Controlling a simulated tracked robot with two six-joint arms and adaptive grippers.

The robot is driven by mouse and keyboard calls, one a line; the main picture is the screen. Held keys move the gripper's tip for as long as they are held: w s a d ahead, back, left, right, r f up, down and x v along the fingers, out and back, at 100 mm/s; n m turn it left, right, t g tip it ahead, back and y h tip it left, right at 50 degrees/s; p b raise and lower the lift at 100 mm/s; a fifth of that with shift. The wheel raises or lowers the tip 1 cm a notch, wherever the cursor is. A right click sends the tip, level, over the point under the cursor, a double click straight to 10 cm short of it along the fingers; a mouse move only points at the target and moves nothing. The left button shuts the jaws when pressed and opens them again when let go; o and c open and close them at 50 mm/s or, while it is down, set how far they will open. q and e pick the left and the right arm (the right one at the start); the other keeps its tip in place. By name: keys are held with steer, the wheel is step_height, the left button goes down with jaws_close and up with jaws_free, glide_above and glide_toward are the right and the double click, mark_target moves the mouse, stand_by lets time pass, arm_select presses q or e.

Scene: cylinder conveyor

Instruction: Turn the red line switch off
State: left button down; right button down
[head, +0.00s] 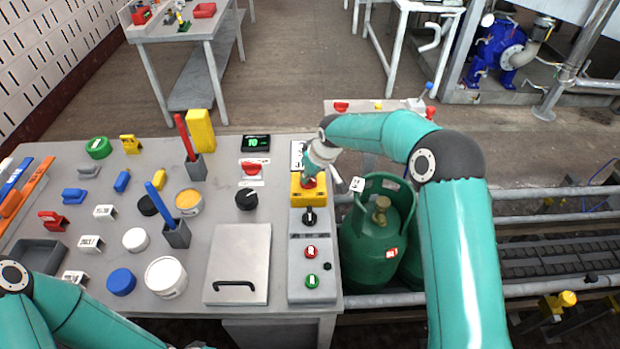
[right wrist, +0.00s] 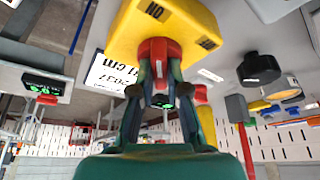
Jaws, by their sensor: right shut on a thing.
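The red line switch (head: 310,182) is a red knob on a yellow box (head: 308,197) at the far end of the grey control panel. In the right wrist view the same red knob (right wrist: 160,56) stands out from the yellow box (right wrist: 185,22). My right gripper (head: 316,173) reaches it from the upper right. The right wrist view shows both fingers (right wrist: 160,88) closed around the knob, touching its sides. The fingers hide part of the knob. Only links of my left arm show at the lower left; its gripper is out of frame.
Below the switch, the panel carries a black knob (head: 309,217), a red button (head: 311,252) and a green button (head: 312,281). A green gas cylinder (head: 372,245) stands right of the table, close to my right arm. Several tubs, clips and pen holders crowd the table's left.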

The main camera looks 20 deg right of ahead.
steer(key=m+b, duration=0.2)
steer(key=m+h+b, duration=0.1)
steer(key=m+b, duration=0.1)
steer(key=b, duration=0.1)
steer(key=m+h+b, duration=0.1)
steer(key=m+b, duration=0.1)
steer(key=b, duration=0.1)
steer(key=shift+a+f, duration=0.1)
steer(key=shift+f, duration=0.2)
steer(key=m+h+b, duration=0.1)
steer(key=m+b, duration=0.1)
steer(key=shift+a+r+m, duration=0.1)
steer(key=shift+m, duration=0.2)
steer(key=m+h, duration=0.1)
steer(key=m, duration=0.1)
steer(key=shift+r+m+g+b, duration=0.15)
steer(key=shift+m+g+b, duration=0.15)
steer(key=shift+m+b, duration=0.1)
steer(key=m+h+p, duration=0.1)
steer(key=m, duration=0.1)
steer(key=shift+a+m+g, duration=0.1)
steer(key=shift+m+g, duration=0.2)
steer(key=shift+g, duration=0.1)
steer(key=shift+m+g+p, duration=0.3)
steer(key=shift+m+p, duration=0.25)
steer(key=shift+m, duration=0.55)
steer(key=shift+h, duration=0.3)
steer(key=c, duration=1.2)
jaws_free()
